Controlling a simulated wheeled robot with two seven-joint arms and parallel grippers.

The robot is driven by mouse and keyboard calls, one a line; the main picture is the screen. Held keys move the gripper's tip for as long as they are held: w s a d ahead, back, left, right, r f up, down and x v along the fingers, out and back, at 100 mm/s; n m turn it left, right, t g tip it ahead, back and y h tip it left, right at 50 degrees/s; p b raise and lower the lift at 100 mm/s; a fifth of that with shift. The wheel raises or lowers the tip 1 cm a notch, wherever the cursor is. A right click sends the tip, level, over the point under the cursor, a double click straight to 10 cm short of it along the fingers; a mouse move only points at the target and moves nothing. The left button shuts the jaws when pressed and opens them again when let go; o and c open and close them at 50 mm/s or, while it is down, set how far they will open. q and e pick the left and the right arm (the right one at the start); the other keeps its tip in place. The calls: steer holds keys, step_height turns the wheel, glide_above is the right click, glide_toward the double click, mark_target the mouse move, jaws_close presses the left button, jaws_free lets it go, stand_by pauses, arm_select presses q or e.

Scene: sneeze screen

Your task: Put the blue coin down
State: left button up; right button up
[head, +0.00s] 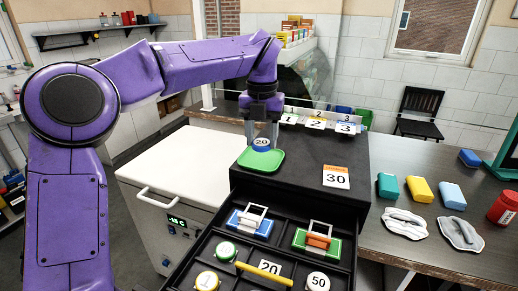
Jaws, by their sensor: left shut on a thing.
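The blue coin (262,143) has a white top marked 20. My left gripper (262,147) points down and is shut on it, a finger at either side. The coin is over the back part of the small green tray (262,166); I cannot tell if it touches the tray. The tray lies on top of the black cash drawer unit (300,170). My right gripper is not in view.
A card marked 30 (336,177) stands right of the tray. The open drawer in front holds a green coin (225,251), a yellow coin (207,281), a coin marked 50 (317,281) and note clips. Numbered cards (316,123) stand behind. Coloured blocks lie right.

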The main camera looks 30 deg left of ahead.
arm_select(q)
steer(key=w+a+p, duration=0.1)
steer(key=w+a, duration=0.1)
steer(key=p, duration=0.1)
glide_above(258, 165)
steer(key=f, duration=0.6)
steer(key=shift+d+f, duration=0.35)
steer(key=shift+d, duration=0.05)
steer(key=shift+a+f, duration=0.2)
steer(key=shift+a, duration=0.05)
step_height(258, 165, down, 4)
steer(key=shift+s+a+r+p, duration=0.15)
steer(key=shift+r+p, duration=0.1)
steer(key=shift+p, duration=0.25)
steer(key=shift+c, duration=0.4)
steer(key=shift+w+f, duration=0.2)
steer(key=shift+w, duration=0.05)
steer(key=shift+s+f, duration=0.1)
steer(key=o, duration=1.1)
steer(key=shift+c, duration=0.2)
steer(key=shift+o, duration=0.2)
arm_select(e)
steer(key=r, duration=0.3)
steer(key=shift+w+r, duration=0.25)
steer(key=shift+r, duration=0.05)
